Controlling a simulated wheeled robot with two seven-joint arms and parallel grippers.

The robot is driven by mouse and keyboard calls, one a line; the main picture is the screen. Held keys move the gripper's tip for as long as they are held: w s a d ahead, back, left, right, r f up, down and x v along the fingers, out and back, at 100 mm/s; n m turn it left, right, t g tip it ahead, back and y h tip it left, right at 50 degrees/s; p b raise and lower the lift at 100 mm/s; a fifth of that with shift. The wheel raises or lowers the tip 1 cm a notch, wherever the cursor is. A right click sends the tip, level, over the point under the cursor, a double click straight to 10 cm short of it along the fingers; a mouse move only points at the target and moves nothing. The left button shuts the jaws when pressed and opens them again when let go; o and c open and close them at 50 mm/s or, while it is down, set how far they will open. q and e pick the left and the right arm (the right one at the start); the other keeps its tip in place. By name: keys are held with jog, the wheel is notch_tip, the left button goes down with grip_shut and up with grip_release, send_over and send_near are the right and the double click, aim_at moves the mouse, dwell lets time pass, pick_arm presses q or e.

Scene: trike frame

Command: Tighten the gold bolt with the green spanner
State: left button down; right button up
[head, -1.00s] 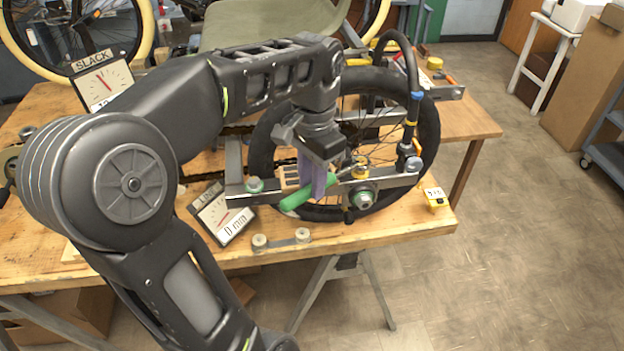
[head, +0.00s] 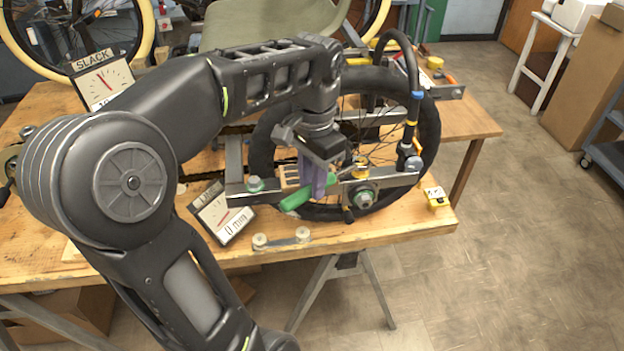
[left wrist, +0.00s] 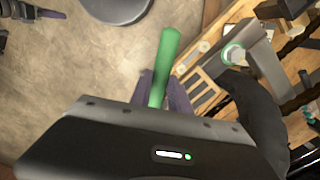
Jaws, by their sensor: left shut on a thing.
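My left gripper (head: 318,178), with purple fingers, is shut on the green spanner (head: 296,200) in the head view. The spanner's handle points down and left. Its other end runs up and right toward the gold bolt (head: 361,170) on the trike's axle bracket. I cannot tell whether the spanner's head touches the bolt. In the left wrist view the green handle (left wrist: 165,58) sticks out past the purple fingers, and the bolt and spanner head are hidden. A dark part with a purple piece at that view's top left seems to be my right gripper (left wrist: 35,11), cut off by the edge.
The black-tyred wheel (head: 428,125) stands in the metal frame behind the spanner. A dial card reading "0 mm" (head: 222,214) and a small double-ended part (head: 281,239) lie at the bench's front edge. A yellow tagged block (head: 436,198) sits at the bench's right corner.

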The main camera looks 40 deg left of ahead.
pick_arm(q)
jog(key=shift+f+b, duration=0.4)
jog(key=shift+f, duration=0.15)
jog(key=shift+r, duration=0.2)
jog(key=shift+r+p, duration=0.5)
jog(key=shift+p, duration=0.1)
dwell(1.2)
jog(key=shift+f+b, duration=0.35)
jog(key=shift+f, duration=0.3)
dwell(0.3)
jog(key=shift+r, duration=0.15)
jog(key=shift+r+p, duration=0.5)
jog(key=shift+p, duration=0.1)
dwell(0.6)
